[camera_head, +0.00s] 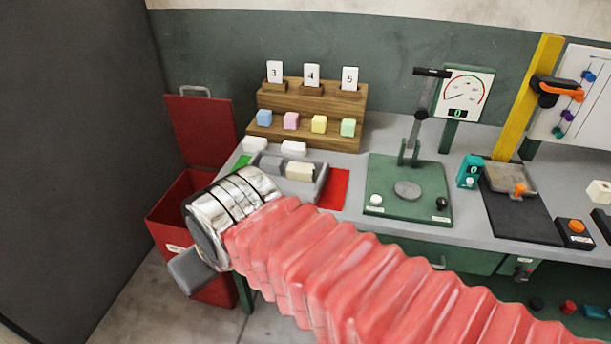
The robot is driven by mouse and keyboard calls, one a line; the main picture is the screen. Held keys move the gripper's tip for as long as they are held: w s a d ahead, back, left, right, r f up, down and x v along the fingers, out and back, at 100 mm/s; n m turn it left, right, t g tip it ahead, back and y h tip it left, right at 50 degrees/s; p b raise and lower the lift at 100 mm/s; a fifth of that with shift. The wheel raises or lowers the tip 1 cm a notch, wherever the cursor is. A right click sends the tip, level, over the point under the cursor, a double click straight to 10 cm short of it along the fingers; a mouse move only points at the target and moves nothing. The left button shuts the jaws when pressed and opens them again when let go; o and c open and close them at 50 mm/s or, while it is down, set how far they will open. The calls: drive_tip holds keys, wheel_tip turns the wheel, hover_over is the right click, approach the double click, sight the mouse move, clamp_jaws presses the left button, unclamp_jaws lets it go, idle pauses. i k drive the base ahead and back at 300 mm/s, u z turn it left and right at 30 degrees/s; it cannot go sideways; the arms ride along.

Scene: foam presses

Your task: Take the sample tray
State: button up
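A grey tray (321,183), which looks like the sample tray, lies on the grey bench at the left, with a cream block (300,171) in its right part. My metal wrist hides its front left part. My gripper (188,272) is at the end of my pink bellows arm, left of and in front of the tray, over the front of the red bin. Only one grey finger part shows. Whether the gripper is open or shut is hidden, and nothing is seen in it.
A red bin (165,215) with a raised lid stands left of the bench. Behind the tray are white blocks (254,145) and a wooden rack (310,105) with coloured cubes. A red patch (336,188) and a green lever press (408,215) lie to its right.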

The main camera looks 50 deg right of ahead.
sight(307, 192)
drive_tip(key=z, duration=0.3)
drive_tip(key=i, duration=1)
drive_tip(key=z, duration=0.1)
